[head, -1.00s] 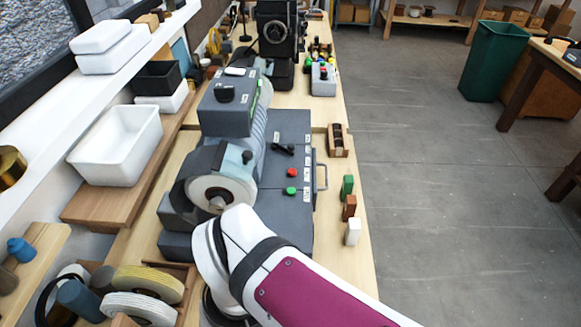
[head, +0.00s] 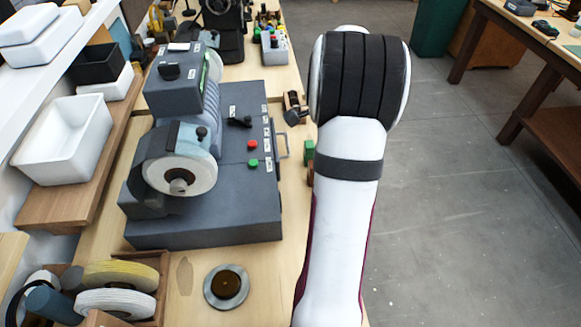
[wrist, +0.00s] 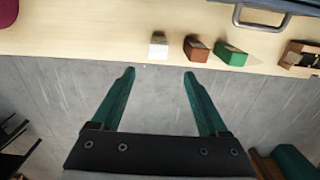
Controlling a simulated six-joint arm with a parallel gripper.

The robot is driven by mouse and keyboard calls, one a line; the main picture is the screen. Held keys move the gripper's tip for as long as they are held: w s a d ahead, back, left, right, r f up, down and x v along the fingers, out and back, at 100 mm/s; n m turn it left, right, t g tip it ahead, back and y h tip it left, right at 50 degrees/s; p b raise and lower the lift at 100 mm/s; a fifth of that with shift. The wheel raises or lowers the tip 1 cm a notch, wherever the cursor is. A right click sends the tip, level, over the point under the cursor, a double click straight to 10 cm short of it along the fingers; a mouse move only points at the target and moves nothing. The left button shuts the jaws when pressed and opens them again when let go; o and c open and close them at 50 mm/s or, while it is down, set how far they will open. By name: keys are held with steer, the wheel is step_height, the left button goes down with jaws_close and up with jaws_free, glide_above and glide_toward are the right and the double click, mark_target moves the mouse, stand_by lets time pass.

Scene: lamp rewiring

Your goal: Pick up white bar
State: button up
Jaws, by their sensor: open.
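The white bar (wrist: 158,47) stands near the edge of the wooden bench in the wrist view. In the head view it is hidden, with my arm in front of that stretch of the bench edge. My gripper (wrist: 160,74) is open and empty, its two green fingers pointing toward the bench edge. The white bar lies ahead of the gap between the fingertips, and the fingers do not surround it. In the head view my gripper is hidden by my arm.
A brown bar (wrist: 197,48) and a green bar (wrist: 231,53) stand in a row beside the white bar. A wooden holder (wrist: 300,56) and a metal handle (wrist: 262,18) are further right. The grey grinding machine (head: 225,214) fills the bench in the head view.

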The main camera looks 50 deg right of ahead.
steer(key=f, duration=1.5)
steer(key=shift+w+a+f, duration=0.1)
steer(key=shift+w+a, duration=0.05)
steer(key=shift+a, duration=0.25)
jaws_close()
